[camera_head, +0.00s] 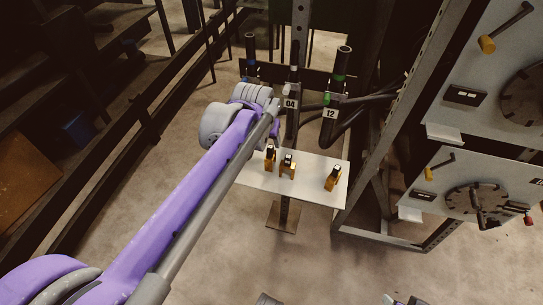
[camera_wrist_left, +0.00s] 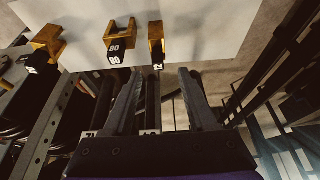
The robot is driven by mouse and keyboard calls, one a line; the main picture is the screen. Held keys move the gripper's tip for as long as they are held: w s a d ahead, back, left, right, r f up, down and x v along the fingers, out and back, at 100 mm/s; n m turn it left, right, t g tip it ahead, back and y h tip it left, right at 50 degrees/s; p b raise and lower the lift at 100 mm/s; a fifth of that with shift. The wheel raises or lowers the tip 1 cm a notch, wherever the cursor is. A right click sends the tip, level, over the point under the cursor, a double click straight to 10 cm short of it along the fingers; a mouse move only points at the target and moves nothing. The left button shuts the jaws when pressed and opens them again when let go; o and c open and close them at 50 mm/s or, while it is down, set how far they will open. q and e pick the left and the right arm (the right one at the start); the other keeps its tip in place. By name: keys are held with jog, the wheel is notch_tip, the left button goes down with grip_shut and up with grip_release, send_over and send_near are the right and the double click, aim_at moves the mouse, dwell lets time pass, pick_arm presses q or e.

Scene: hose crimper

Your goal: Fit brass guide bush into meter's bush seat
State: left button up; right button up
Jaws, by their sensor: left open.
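Three brass-coloured pieces with black numbered faces stand on a white plate (camera_head: 310,190): a left one (camera_head: 270,153), a middle one (camera_head: 287,168) and a right one (camera_head: 332,179). I cannot tell which, if any, is the guide bush. My left arm reaches over the plate's left side; its wrist hides the fingers in the head view. In the left wrist view my left gripper (camera_wrist_left: 160,75) is open and empty, its fingertips just short of one narrow brass piece (camera_wrist_left: 157,32). The meter may be a grey panel with a dial (camera_head: 475,199) at right; no bush seat can be made out.
Upright hoses with tags 04 (camera_head: 291,103) and 12 (camera_head: 330,113) stand behind the plate. A steel frame post (camera_head: 395,120) rises at its right. A second dial panel (camera_head: 490,70) is higher up. Dark shelving is at left. The floor in front is mostly clear.

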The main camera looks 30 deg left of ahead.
aim_at(270, 147)
pick_arm(q)
jog(key=b+x, duration=0.1)
jog(key=x, duration=0.5)
jog(key=shift+w+d+f, duration=0.1)
jog(key=shift+w+f, duration=0.05)
jog(key=shift+f, duration=0.05)
grip_shut()
